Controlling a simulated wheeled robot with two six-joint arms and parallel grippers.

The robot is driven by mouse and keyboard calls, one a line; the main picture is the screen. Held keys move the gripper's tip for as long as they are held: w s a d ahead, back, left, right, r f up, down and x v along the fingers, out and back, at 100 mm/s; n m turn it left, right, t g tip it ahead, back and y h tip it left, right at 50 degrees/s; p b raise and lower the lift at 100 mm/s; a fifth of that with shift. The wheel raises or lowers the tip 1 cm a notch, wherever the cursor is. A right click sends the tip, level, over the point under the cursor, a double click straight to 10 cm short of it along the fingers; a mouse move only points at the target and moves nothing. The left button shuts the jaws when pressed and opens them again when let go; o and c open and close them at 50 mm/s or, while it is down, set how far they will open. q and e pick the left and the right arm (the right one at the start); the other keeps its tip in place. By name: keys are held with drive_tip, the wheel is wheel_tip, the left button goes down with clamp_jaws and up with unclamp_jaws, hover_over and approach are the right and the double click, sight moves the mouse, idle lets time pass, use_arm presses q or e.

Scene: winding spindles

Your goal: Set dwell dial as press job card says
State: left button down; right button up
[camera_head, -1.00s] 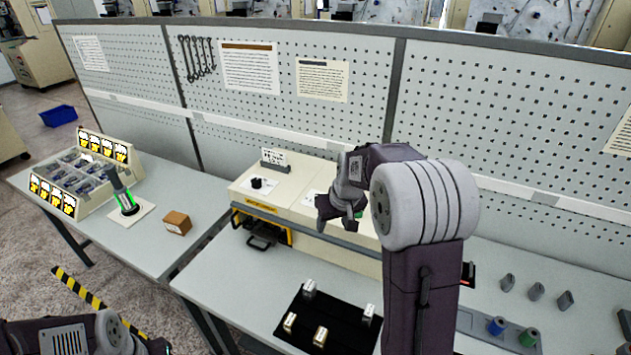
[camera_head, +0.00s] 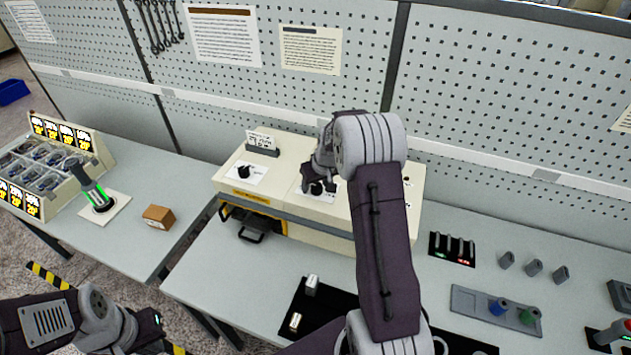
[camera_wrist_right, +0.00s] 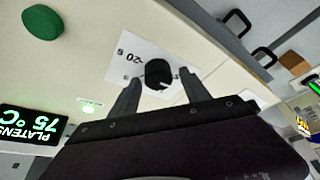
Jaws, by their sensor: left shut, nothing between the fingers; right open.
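The press (camera_head: 328,222) is a cream box with two black dials on white scale plates. The left dial (camera_head: 243,171) is untouched. My right gripper (camera_head: 312,186) is at the right dial (camera_head: 317,188). In the right wrist view that dial (camera_wrist_right: 158,74) lies between the tips of the open fingers; contact cannot be told. Its plate (camera_wrist_right: 134,61) shows a "20"; its other marks are partly hidden. The small card (camera_head: 262,140) stands on the press behind the left dial, its text too small to read. My left gripper (camera_head: 155,321) is shut and empty at lower left.
The wrist view shows an inverted platens display (camera_wrist_right: 30,125) reading 75 °C and a green button (camera_wrist_right: 42,22). A black mat (camera_head: 312,313) with metal pieces lies before the press. A brown box (camera_head: 158,217) and bin rack (camera_head: 38,165) stand on the left table.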

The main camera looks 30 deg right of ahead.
drive_tip(key=shift+s+r, duration=0.4)
drive_tip(key=shift+s, duration=0.55)
drive_tip(key=c, duration=0.5)
drive_tip(key=shift+w+f, duration=0.1)
drive_tip(key=shift+w, duration=0.2)
clamp_jaws()
use_arm(q)
drive_tip(key=shift+s+r, duration=0.25)
drive_tip(key=shift+s, duration=0.5)
drive_tip(key=shift+r, duration=0.15)
